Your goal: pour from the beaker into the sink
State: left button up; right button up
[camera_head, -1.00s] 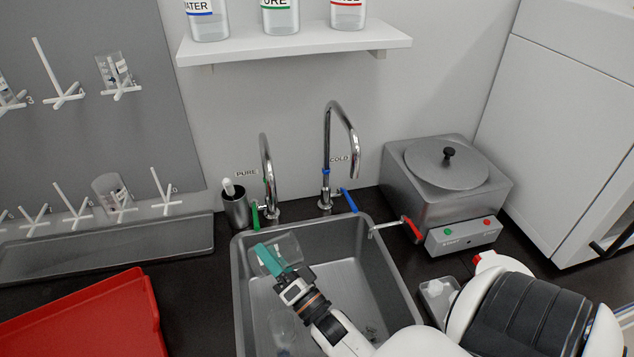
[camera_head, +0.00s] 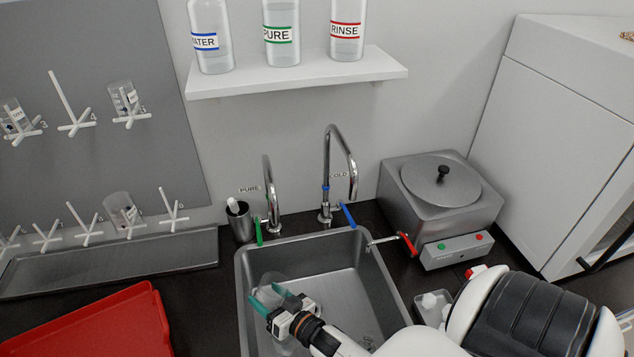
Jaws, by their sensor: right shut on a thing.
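My right gripper (camera_head: 272,298) reaches from the lower right over the left part of the steel sink (camera_head: 333,252). Its teal fingers are shut on a clear glass beaker (camera_head: 273,281). The beaker looks tilted, but the gripper partly hides it, and I cannot tell whether liquid is in it. Another faint clear shape shows below the gripper at the sink's left side; I cannot tell what it is. My left gripper is not in view.
Two taps, pure (camera_head: 269,190) and cold (camera_head: 340,160), stand behind the sink. A steel distiller (camera_head: 440,210) with a red-handled spout is at the right. A red tray (camera_head: 95,325) lies at the left. Bottles stand on the shelf (camera_head: 300,75). Pegs hold glassware at the left.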

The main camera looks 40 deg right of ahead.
aim_at(258, 290)
jog(key=shift+w+a+r+n+g+h+p, duration=0.15)
jog(key=shift+a+r+n+g+p, duration=0.25)
jog(key=shift+p, duration=0.7)
jog(key=shift+w+a+r+n+g+h+p, duration=0.1)
jog(key=shift+r+n+g+h+p, duration=0.2)
jog(key=shift+r+p, duration=0.6)
jog(key=shift+w+a+r+n+g+h+p, duration=0.1)
jog(key=shift+w+a+r+n+g+p, duration=0.2)
jog(key=shift+p, duration=1.05)
jog(key=shift+a+r+n+g+h+p, duration=0.15)
jog(key=shift+n+g+h+p, duration=0.2)
jog(key=shift+p, duration=0.35)
